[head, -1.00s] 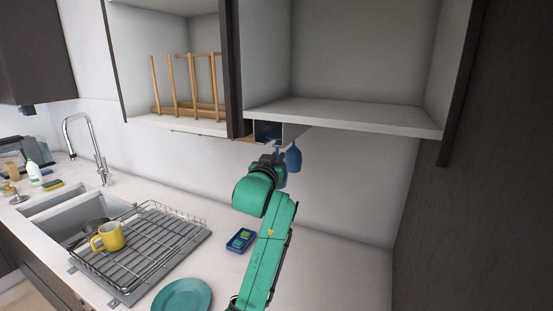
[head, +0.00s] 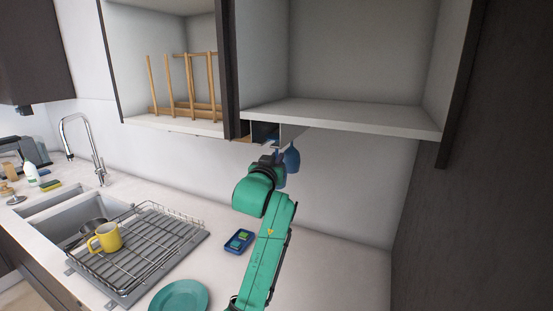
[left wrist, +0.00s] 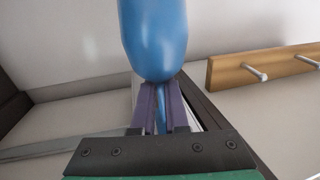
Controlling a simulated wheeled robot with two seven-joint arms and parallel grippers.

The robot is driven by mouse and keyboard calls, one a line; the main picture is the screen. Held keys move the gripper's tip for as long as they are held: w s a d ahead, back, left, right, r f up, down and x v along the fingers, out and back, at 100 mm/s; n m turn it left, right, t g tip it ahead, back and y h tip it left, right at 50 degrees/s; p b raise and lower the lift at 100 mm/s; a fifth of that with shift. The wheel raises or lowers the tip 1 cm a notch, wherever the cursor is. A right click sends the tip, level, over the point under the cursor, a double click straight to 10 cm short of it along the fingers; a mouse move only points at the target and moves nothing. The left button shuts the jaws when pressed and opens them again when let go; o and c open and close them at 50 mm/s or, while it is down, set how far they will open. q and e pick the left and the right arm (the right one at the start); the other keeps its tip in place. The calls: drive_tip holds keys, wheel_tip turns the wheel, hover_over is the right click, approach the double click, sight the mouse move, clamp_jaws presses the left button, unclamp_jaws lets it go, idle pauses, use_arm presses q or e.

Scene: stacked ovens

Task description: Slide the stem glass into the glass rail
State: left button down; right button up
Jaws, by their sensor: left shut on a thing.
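My left gripper (head: 272,160) is raised just under the wall cabinet. In the left wrist view its fingers (left wrist: 161,108) are shut on the thin stem of a blue stem glass (left wrist: 154,38), with the rounded bowl just beyond the fingertips. In the head view a blue glass bowl (head: 292,160) shows just right of the gripper, with more blue just below, partly hidden by my arm. I cannot tell whether these are one glass or two. The glass rail (head: 265,133) is a dark-fronted channel under the cabinet, just above the gripper; whether the glass is inside it is unclear. My right gripper is out of view.
The cabinet's bottom shelf (head: 345,115) overhangs the gripper. A wooden rack (head: 187,90) stands in the left cabinet. The counter's right side is clear.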

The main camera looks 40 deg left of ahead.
use_arm(q)
drive_tip(key=c, duration=0.9)
unclamp_jaws()
drive_tip(key=shift+o, duration=0.2)
drive_tip(key=shift+s+d+f+b, duration=0.15)
drive_tip(key=shift+s+d+b, duration=0.15)
drive_tip(key=shift+s, duration=0.15)
drive_tip(key=b+v, duration=1)
drive_tip(key=v, duration=0.3)
drive_tip(key=shift+s+r, duration=0.25)
drive_tip(key=shift+s, duration=0.05)
